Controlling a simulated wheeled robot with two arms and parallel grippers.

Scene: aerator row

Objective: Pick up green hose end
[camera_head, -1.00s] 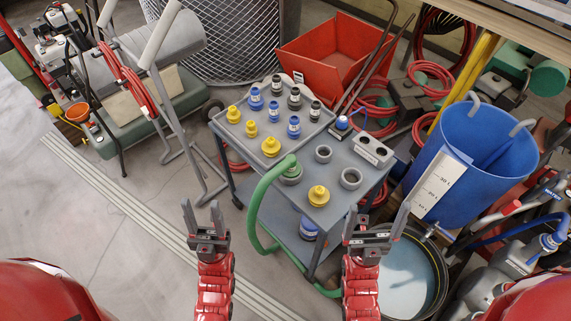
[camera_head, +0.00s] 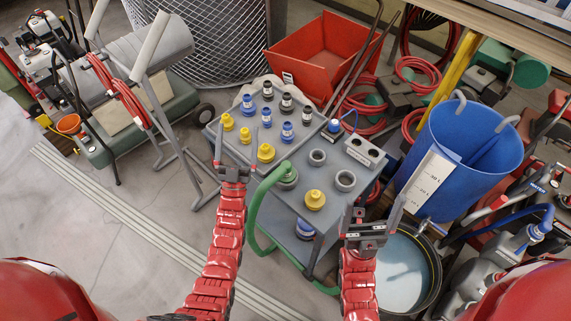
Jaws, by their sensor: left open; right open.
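The green hose (camera_head: 256,204) arcs over the near left edge of the grey cart (camera_head: 295,200) and hangs down beside it. Its end (camera_head: 287,175) lies on the cart top, with a grey-green round fitting. My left gripper (camera_head: 242,145) is open and empty, at the cart's near left edge, just left of the hose end and apart from it in the picture. My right gripper (camera_head: 378,215) is open and empty, to the right of the cart's near corner, in front of the round tub.
On the cart stand yellow fittings (camera_head: 315,200), blue and black fittings, grey rings (camera_head: 345,180) and a two-hole block (camera_head: 364,151). A blue barrel (camera_head: 465,150) and a round tub of liquid (camera_head: 405,270) stand right. A grey metal frame (camera_head: 170,120) stands left. Floor at front left is clear.

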